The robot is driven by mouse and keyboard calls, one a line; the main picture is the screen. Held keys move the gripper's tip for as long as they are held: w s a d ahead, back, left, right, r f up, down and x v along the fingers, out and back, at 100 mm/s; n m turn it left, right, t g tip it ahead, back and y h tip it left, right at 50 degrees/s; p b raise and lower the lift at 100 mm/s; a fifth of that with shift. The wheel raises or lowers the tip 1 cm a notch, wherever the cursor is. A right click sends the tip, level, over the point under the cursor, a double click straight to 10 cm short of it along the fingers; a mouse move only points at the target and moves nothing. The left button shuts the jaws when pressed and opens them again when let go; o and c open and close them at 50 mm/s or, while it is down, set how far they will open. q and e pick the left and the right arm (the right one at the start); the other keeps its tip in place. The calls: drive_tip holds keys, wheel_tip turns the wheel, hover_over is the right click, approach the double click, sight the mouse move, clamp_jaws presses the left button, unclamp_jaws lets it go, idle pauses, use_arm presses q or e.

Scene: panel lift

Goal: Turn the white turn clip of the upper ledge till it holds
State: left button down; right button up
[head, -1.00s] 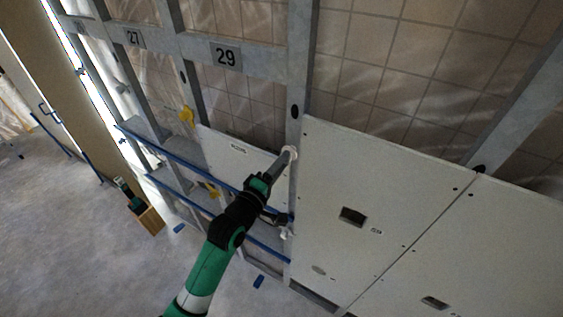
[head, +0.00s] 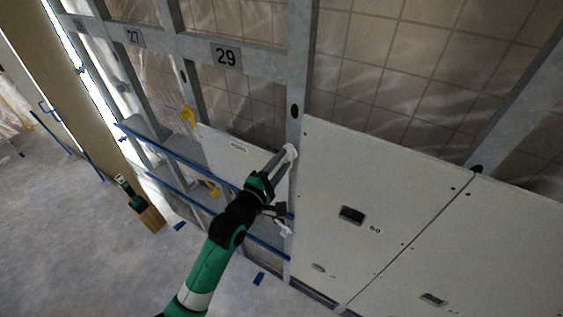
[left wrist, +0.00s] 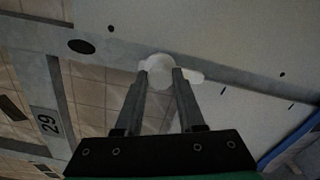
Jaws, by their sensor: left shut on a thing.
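The white turn clip (left wrist: 160,70) sits on the grey upright beside the panels, with its round body between my left fingertips in the left wrist view. A short white tab of it sticks out to the right, toward a panel. In the head view the clip (head: 291,150) shows as a small white piece at the tip of my left gripper (head: 287,154). My left gripper (left wrist: 160,74) is shut on it. A second white clip (head: 285,230) shows lower on the same upright. My right gripper is not in view.
Large pale panels (head: 390,210) fill the wall to the right of the upright. Yellow clips (head: 188,115) sit further left. Open floor (head: 80,250) lies at lower left.

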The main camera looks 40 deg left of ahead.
use_arm(q)
drive_tip(key=c, duration=0.5)
unclamp_jaws()
drive_tip(key=b+v, duration=0.1)
drive_tip(key=v, duration=1)
drive_tip(key=shift+s+d, duration=0.1)
drive_tip(key=shift+s, duration=0.2)
